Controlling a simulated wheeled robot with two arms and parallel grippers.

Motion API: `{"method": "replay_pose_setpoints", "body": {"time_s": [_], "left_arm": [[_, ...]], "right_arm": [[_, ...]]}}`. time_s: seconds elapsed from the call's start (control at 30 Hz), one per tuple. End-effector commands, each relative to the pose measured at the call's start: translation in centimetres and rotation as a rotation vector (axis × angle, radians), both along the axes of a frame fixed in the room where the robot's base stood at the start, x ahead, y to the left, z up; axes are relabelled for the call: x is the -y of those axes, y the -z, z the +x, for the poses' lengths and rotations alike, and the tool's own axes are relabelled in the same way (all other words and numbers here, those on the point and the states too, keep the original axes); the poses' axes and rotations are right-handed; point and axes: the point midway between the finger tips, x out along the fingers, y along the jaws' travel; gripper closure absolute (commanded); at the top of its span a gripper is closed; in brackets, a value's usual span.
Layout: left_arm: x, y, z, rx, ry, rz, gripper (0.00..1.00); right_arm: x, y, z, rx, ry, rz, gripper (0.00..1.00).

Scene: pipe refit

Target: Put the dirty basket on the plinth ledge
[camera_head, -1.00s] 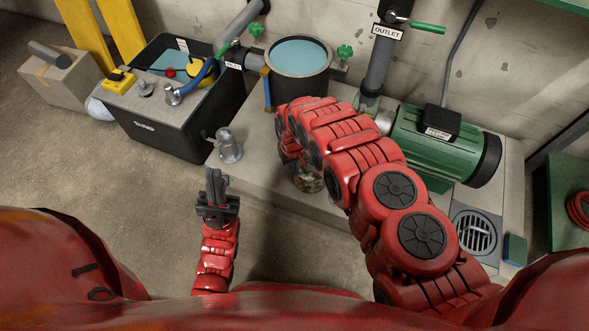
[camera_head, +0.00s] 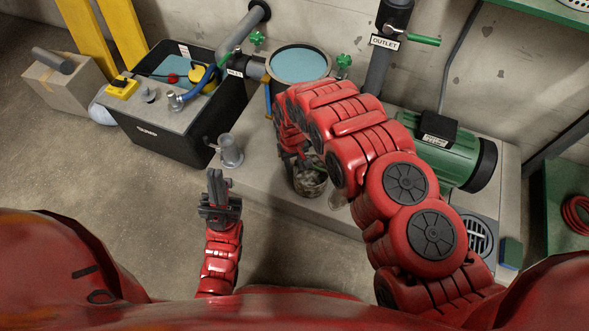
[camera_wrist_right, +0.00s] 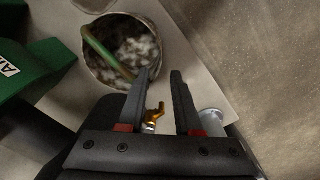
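The dirty basket (camera_head: 311,184) is a round metal strainer at the front of the pale plinth (camera_head: 275,190), partly hidden by my right arm. In the right wrist view the basket (camera_wrist_right: 112,68) holds grey-white matter and has a greenish bar handle across its mouth. My right gripper (camera_wrist_right: 162,75) is open, its fingers apart with nothing held between them. One fingertip overlaps the basket's rim near the handle's end; I cannot tell whether they touch. In the head view my right arm mostly hides this gripper. My left gripper (camera_head: 217,178) looks shut and empty, in front of the plinth.
A blue-filled round housing (camera_head: 299,64) stands behind the basket. A green pump (camera_head: 452,155) and a floor drain (camera_head: 474,236) are to the right. A grey flanged fitting (camera_head: 230,152) and a black sump tank (camera_head: 185,130) are to the left.

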Motion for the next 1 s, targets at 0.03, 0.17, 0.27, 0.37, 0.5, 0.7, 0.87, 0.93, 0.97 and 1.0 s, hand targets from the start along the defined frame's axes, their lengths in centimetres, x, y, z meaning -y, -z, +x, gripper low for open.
{"method": "replay_pose_setpoints", "body": {"time_s": [0.03,0.17,0.27,0.37,0.5,0.7,0.87,0.93,0.97,1.0], "left_arm": [[0.0,-0.8,0.1,-0.004,0.0,-0.007,1.0],[0.0,-1.3,0.2,-0.014,0.001,-0.019,1.0],[0.0,-1.5,0.3,-0.019,0.002,-0.024,1.0],[0.0,-1.6,0.4,-0.022,0.003,-0.026,1.0],[0.0,-1.5,0.4,-0.023,0.002,-0.027,1.0],[0.0,-1.5,0.4,-0.023,0.002,-0.027,1.0],[0.0,-1.5,0.4,-0.023,0.002,-0.027,1.0],[0.0,-1.5,0.4,-0.023,0.002,-0.027,1.0],[0.0,-1.5,0.4,-0.023,0.002,-0.027,1.0],[0.0,-1.5,0.4,-0.023,0.002,-0.027,1.0]], "right_arm": [[-0.1,-1.8,0.1,0.003,0.001,0.001,0.67],[-0.1,-4.0,0.0,0.001,0.002,0.0,0.67],[-0.1,-5.2,0.1,0.002,0.002,0.001,0.67],[-0.1,-5.6,-0.1,-0.001,0.002,0.0,0.67],[-0.1,-5.7,-0.1,-0.002,0.002,0.0,0.67],[-0.1,-5.7,-0.1,-0.002,0.002,0.0,0.67],[-0.1,-5.7,-0.1,-0.001,0.002,0.0,0.67],[-0.1,-5.7,-0.1,-0.001,0.002,0.0,0.67],[-0.1,-5.7,-0.1,-0.001,0.001,0.0,0.67],[-0.1,-5.7,-0.1,-0.001,0.001,0.0,0.67]]}}
